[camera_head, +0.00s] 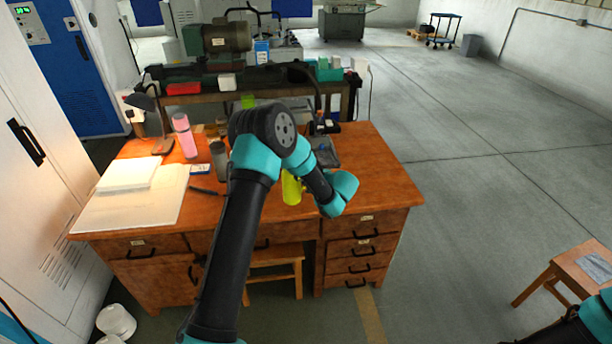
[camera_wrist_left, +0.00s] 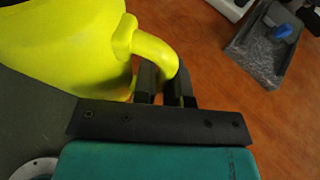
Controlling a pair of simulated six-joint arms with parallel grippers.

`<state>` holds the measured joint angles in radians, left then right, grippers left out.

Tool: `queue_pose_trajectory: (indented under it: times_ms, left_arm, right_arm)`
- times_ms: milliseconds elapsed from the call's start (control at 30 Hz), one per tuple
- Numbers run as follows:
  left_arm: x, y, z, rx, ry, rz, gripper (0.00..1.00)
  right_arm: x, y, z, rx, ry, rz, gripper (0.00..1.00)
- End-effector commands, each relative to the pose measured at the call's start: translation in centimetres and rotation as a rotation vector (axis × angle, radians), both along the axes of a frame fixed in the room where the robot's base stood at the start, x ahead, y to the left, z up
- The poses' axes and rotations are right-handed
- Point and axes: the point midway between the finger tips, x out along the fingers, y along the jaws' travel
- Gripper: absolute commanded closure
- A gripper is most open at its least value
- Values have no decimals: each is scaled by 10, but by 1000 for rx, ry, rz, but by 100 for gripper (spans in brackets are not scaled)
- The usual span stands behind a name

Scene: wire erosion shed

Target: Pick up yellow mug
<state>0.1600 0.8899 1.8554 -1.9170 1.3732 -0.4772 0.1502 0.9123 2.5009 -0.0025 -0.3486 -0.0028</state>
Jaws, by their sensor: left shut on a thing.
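The yellow mug (camera_head: 291,187) shows in the head view just beside my left arm, over the wooden desk, partly hidden by the arm. In the left wrist view the mug (camera_wrist_left: 70,45) fills the upper left, its handle pointing right. My left gripper (camera_wrist_left: 163,82) is shut on the mug's handle, with one dark finger on each side of it. In the head view my left arm hides this gripper. I cannot tell whether the mug touches the desk. Only a piece of my right arm shows at the lower right of the head view; its gripper is out of view.
On the wooden desk (camera_head: 380,170) stand a pink bottle (camera_head: 185,137), a grey cup (camera_head: 219,160), a lamp (camera_head: 150,108) and papers (camera_head: 130,205). A grey tray (camera_wrist_left: 255,55) holds a blue item (camera_wrist_left: 284,31). The desk's right side is clear. A stool (camera_head: 575,275) stands at right.

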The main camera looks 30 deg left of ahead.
Motion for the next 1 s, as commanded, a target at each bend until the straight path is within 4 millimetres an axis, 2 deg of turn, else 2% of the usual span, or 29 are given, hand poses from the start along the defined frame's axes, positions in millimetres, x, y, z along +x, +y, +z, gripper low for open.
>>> queue_pose_trajectory:
  times_ms: [400,1000]
  left_arm:
    - [-18,-12,3,1,-2,1,100]
    - [-22,-14,3,1,-1,0,100]
  right_arm:
    - [0,0,0,0,0,0,7]
    - [0,0,0,0,0,0,7]
